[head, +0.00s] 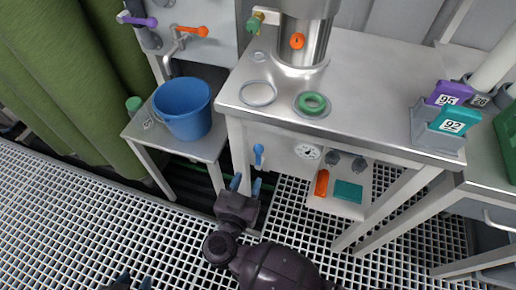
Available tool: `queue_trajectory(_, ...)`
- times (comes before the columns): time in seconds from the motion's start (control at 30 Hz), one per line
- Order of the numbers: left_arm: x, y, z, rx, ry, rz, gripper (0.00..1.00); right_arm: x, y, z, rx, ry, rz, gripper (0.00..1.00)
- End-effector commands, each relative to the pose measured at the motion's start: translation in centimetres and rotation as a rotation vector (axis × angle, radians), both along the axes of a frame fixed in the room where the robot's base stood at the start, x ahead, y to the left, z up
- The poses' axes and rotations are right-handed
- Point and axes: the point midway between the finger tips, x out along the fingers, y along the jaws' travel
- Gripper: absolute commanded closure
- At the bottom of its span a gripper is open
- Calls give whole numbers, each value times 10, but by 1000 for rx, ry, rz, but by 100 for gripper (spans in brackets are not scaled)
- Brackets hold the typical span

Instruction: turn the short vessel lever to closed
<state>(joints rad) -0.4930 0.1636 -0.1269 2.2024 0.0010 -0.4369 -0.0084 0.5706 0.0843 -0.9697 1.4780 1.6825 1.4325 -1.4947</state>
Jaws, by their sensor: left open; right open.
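A steel cylindrical vessel (305,45) stands on the bench, its top cut off by the frame. It carries an orange round knob (297,41) and a side fitting with a green handle (254,22). A small blue lever (258,155) hangs roughly upright on the panel under the bench's front edge. I cannot tell which handle is the short vessel lever. My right gripper (246,184) is open and empty, its blue fingertips just below the blue lever and apart from it. My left gripper (134,281) is open at the bottom edge, mostly out of frame.
A blue bucket (184,108) stands on a low side table under a tap with an orange lever (193,31). A purple lever (140,21) is at the wall. A gauge (307,151) and a small shelf (335,206) are right of the blue lever. The grated floor is clear at left.

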Motion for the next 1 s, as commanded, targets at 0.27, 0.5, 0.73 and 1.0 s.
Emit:
queue_trajectory(0.27,-2,-1,-6,9,3,-13,57,45,-15,-2,-1,0,1,58)
queue_trajectory(0.5,5,-4,-3,17,-16,-28,57,76,-25,-2,0,-1,1,58)
queue_trajectory(0.73,8,-5,-2,22,-24,-35,57,87,-29,0,2,-2,1,58)
queue_trajectory(1.0,11,-5,1,22,-34,-37,57,88,-29,0,2,-2,1,58)
